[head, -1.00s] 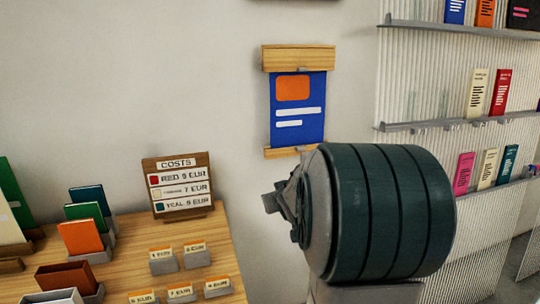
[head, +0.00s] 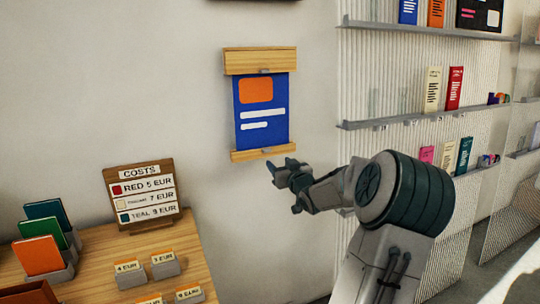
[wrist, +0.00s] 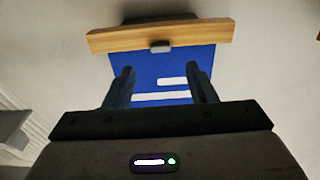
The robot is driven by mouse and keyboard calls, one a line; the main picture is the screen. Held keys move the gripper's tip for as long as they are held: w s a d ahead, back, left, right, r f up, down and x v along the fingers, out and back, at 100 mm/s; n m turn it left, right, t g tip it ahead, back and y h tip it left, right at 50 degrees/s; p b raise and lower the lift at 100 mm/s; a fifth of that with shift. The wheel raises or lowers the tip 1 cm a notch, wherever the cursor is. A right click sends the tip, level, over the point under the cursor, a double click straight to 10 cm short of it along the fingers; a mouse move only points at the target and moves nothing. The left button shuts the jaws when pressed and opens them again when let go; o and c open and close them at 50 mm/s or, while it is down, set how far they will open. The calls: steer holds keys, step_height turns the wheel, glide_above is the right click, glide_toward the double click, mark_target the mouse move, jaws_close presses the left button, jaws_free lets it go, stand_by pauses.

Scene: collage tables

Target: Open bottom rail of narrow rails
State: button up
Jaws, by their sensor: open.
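A blue poster (head: 262,110) with an orange block and white lines hangs on the wall between two light wooden rails. The top rail (head: 260,60) is the taller one. The bottom rail (head: 264,150) is thin and has a small grey latch (wrist: 160,46) at its middle. The poster's lower edge meets this rail. My gripper (head: 283,187) is just below and right of the bottom rail, apart from it. In the wrist view my gripper (wrist: 166,80) is open and empty, its two fingers in front of the poster, with the bottom rail (wrist: 110,40) beyond their tips.
A wooden table (head: 95,255) at lower left holds a costs sign (head: 142,195), card stands and coloured booklets. Ribbed panels with shelves (head: 440,115) of booklets stand on the right. The wall around the poster is bare.

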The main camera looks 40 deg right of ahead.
mark_target(270, 155)
steer(key=p+x, duration=0.1)
steer(key=x, duration=0.7)
steer(key=shift+w+d, duration=0.1)
steer(key=shift+w, duration=0.15)
steer(key=shift+c, duration=0.3)
steer(key=c, duration=0.9)
